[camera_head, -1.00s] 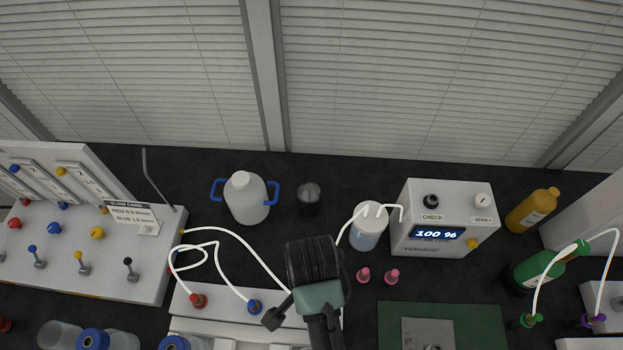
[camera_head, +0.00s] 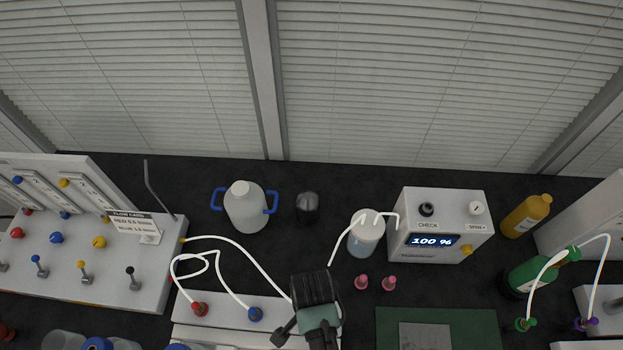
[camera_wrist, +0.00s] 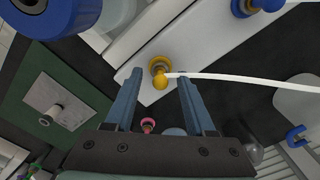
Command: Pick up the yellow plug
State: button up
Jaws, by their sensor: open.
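The yellow plug (camera_wrist: 160,76) shows in the wrist view, seated in a yellow ring on the light-coloured block, with a white tube (camera_wrist: 230,80) running from it to the right. My gripper (camera_wrist: 159,82) is open, its two blue-grey fingers apart on either side of the plug in the picture. Nothing is held. I cannot tell how far the fingertips are from the plug in depth. In the head view my arm hides this plug and the fingers.
A red plug (camera_head: 200,309) and a blue plug (camera_head: 255,314) with white tubes sit on the same block. The white CHECK box (camera_head: 440,216), a tubed cup (camera_head: 364,240) and two pink stoppers (camera_head: 389,283) stand right. A handled jug (camera_head: 246,208) stands behind.

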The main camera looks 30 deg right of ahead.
grip_shut()
jog(key=shift+r, duration=0.2)
